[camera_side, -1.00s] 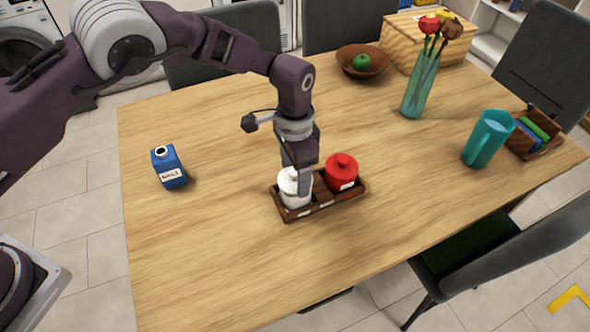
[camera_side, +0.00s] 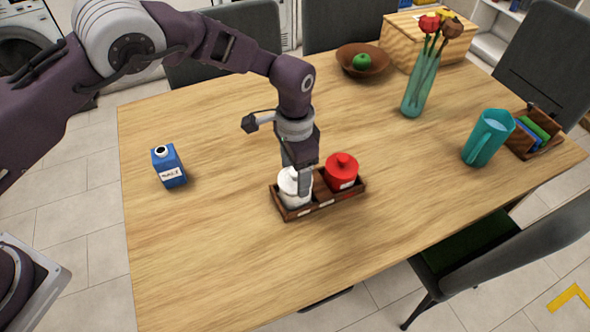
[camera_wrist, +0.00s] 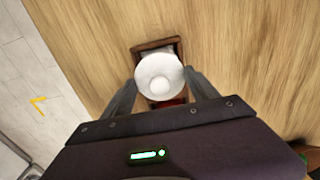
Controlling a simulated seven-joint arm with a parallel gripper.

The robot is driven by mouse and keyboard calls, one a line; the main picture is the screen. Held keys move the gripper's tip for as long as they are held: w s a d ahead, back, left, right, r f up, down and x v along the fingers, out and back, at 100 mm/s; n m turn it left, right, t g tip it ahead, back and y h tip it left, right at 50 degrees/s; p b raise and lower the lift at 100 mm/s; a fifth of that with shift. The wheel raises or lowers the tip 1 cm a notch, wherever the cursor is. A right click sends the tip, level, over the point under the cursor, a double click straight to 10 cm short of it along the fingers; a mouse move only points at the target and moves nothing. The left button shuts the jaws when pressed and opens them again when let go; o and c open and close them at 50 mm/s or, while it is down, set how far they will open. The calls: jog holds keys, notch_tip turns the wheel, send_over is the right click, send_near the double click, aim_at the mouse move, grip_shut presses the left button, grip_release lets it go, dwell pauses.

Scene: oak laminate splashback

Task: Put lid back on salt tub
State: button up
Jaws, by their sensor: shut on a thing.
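The white tub (camera_side: 287,197) stands upright in the left end of a small wooden tray (camera_side: 321,209). A white lid with a round knob (camera_wrist: 160,84) is on top of it, seen from above in the wrist view. My gripper (camera_wrist: 161,77) points down with a finger on each side of the lid and is shut on it. In the side view one finger (camera_side: 304,183) covers part of the lid and tub. The lid looks level and sits at the tub's mouth; the seam is too small to tell whether it is fully seated.
A red lidded tub (camera_side: 342,174) stands close by in the tray's right end. A blue carton labelled salt (camera_side: 168,167) stands at the left. A teal pitcher (camera_side: 487,140), glass vase (camera_side: 419,85) and wooden bowl (camera_side: 362,60) are farther off. The table front is clear.

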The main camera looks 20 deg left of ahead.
dwell(0.3)
jog(key=o, duration=1.5)
jog(key=shift+o, duration=0.2)
jog(key=shift+r, duration=3.5)
grip_shut()
jog(key=shift+f, duration=0.15)
